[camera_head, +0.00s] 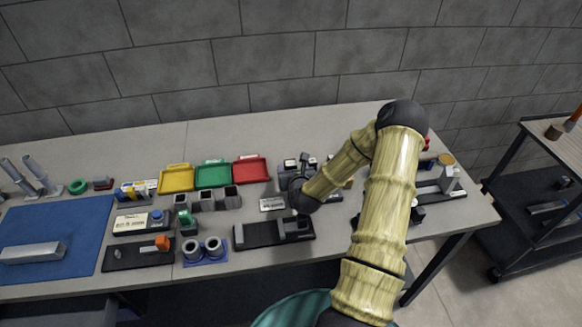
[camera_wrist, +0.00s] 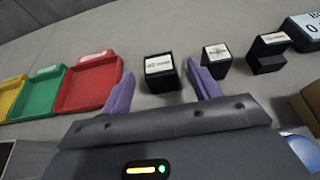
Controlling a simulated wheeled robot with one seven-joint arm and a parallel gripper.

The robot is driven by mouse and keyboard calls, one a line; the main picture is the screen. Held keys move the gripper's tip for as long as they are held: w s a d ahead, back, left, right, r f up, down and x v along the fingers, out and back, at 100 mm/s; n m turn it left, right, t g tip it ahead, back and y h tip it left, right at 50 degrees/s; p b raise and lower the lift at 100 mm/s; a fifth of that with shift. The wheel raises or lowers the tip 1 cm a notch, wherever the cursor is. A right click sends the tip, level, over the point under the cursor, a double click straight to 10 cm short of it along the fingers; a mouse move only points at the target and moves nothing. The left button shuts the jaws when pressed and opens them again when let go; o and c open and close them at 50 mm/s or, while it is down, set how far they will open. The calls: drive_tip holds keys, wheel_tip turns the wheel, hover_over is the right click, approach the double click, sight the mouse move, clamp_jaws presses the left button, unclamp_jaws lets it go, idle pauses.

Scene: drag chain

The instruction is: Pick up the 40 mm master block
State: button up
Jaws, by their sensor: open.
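Several dark blocks with white labels stand in a row in the wrist view. The nearest to the red tray is a dark block (camera_wrist: 160,78) that appears between my finger lines, beyond the fingertips. A second block (camera_wrist: 216,60) and a notched block (camera_wrist: 267,54) stand to its right. The labels are too small to read surely, so I cannot tell which is the 40 mm master block. My gripper (camera_wrist: 160,73) has its two purple fingers spread, with nothing between them. In the head view my gripper (camera_head: 296,184) is at the blocks and partly hides them.
Red (camera_wrist: 90,82), green (camera_wrist: 45,99) and yellow (camera_wrist: 11,95) trays lie left of the blocks. A display box (camera_wrist: 303,30) stands at the right. In the head view a black fixture (camera_head: 262,233) lies near the front edge of the bench, and a blue mat (camera_head: 75,230) is at left.

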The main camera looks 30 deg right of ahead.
sight(291, 165)
drive_tip(key=shift+p+x, duration=0.55)
drive_tip(key=shift+x, duration=2.3)
drive_tip(key=shift+r, duration=0.1)
clamp_jaws()
